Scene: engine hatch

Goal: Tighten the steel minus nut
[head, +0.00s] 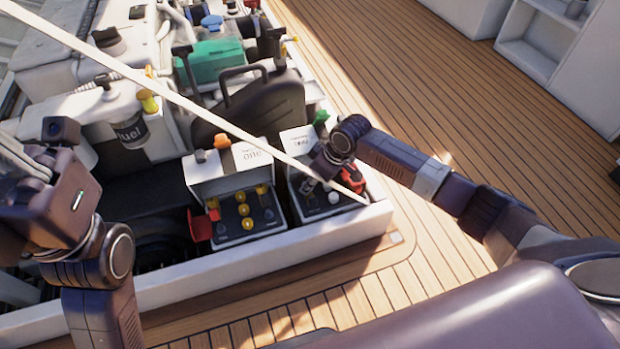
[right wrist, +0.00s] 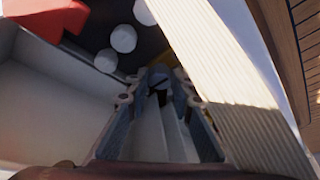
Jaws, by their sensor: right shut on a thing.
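The right battery box (head: 345,205) stands in the front corner of the hatch, with its white lid raised. My right gripper (head: 312,187) reaches down into it from the right and hides much of its top. In the right wrist view, the fingers of my right gripper (right wrist: 160,95) are closed around a small grey rounded piece, the steel minus nut (right wrist: 158,76), which shows a dark mark on top. Several pale round nuts (right wrist: 124,38) sit on the dark panel just beyond. My left gripper (head: 45,185) is raised at the left edge, away from the boxes; its fingertips are not clear.
A second battery box (head: 237,222) with yellow nuts and a red clamp (head: 200,226) stands left of the first. A white strap (head: 240,135) crosses the view diagonally, close to my right gripper. A red clamp (head: 352,176) is beside that gripper. Wooden deck (head: 400,60) lies open at right.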

